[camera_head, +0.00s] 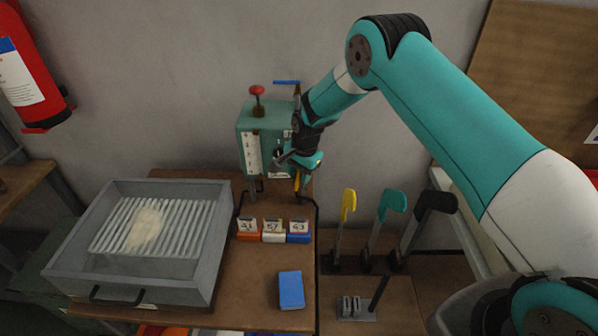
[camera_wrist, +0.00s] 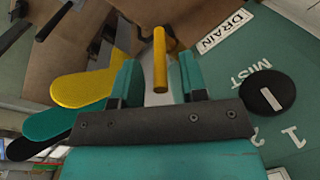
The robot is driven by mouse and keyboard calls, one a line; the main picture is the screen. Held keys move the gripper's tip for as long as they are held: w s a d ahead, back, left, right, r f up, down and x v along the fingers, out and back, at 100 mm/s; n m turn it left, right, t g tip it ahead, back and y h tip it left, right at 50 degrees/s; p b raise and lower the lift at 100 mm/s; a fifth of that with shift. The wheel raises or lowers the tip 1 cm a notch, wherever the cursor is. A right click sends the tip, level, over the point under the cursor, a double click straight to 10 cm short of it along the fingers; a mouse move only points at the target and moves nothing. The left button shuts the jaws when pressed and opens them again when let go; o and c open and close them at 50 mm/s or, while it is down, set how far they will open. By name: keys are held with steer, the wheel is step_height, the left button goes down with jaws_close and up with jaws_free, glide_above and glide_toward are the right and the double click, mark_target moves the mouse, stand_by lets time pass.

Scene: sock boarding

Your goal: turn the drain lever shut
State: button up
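The yellow drain lever (camera_wrist: 160,55) shows in the wrist view as a thin rod, beside the white DRAIN label (camera_wrist: 225,27) on the teal steam box (camera_wrist: 290,50). In the head view the lever (camera_head: 297,181) hangs under the box's lower right, partly hidden by my gripper. My gripper (camera_head: 305,160) is at the front right of the box (camera_head: 265,118). In the wrist view the teal fingers of my gripper (camera_wrist: 154,78) stand apart with the lever between them. Gaps show on both sides of the lever, so it looks ungripped. Its far end is hard to make out.
A black MIST knob (camera_wrist: 268,92) is close to my gripper. A red knob (camera_head: 257,91) and a blue handle (camera_head: 287,82) top the box. Yellow (camera_head: 349,203), teal (camera_head: 392,203) and black (camera_head: 436,202) sock forms stand right. A grey tray (camera_head: 75,250) stands left.

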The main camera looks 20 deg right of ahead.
steer(key=shift+w+a+f, duration=0.1)
steer(key=shift+w+f, duration=0.05)
steer(key=shift+f, duration=0.8)
steer(key=shift+c, duration=0.2)
jaws_close()
